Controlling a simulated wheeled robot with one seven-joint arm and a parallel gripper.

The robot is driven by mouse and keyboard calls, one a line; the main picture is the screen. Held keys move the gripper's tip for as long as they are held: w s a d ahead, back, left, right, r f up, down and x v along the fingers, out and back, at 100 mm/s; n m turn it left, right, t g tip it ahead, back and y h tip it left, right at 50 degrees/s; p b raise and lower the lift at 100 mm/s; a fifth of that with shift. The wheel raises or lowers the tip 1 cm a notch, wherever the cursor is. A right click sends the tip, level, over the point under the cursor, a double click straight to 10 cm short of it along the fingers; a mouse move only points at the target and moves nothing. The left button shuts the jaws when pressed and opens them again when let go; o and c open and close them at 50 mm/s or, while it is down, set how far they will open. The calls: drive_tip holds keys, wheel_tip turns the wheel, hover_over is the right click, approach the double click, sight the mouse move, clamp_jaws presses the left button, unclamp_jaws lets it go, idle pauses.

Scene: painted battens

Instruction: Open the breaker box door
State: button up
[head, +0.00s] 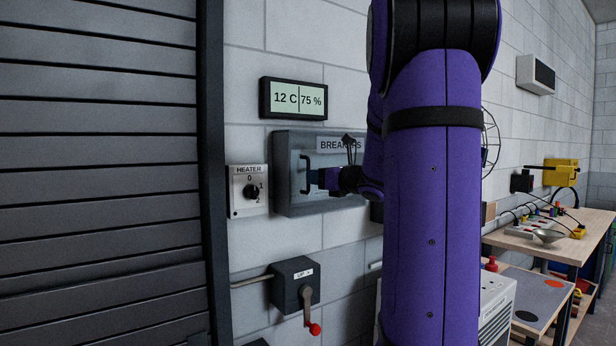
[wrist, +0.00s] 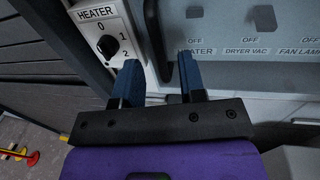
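The grey breaker box (head: 340,206) hangs on the wall with its door looking closed; its label is partly hidden by my arm. The door's black vertical bar handle (head: 306,174) is at its left side; it also shows in the wrist view (wrist: 152,38). My gripper (head: 322,178) is just right of the handle in the head view. In the wrist view my gripper (wrist: 158,64) has its two blue fingers apart, with nothing held. The lower end of the handle appears in the gap between the fingertips; I cannot tell whether they touch it.
A heater dial (head: 249,191) sits close left of the box. A display (head: 293,99) is above, and a crank box (head: 296,283) below. A dark slatted shutter (head: 100,180) fills the left. Behind the door's pane, switches marked OFF (wrist: 264,18) show. A workbench (head: 540,246) stands right.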

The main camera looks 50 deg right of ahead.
sight(308, 188)
drive_tip(key=shift+w+d, duration=0.1)
drive_tip(key=shift+w, duration=2)
clamp_jaws()
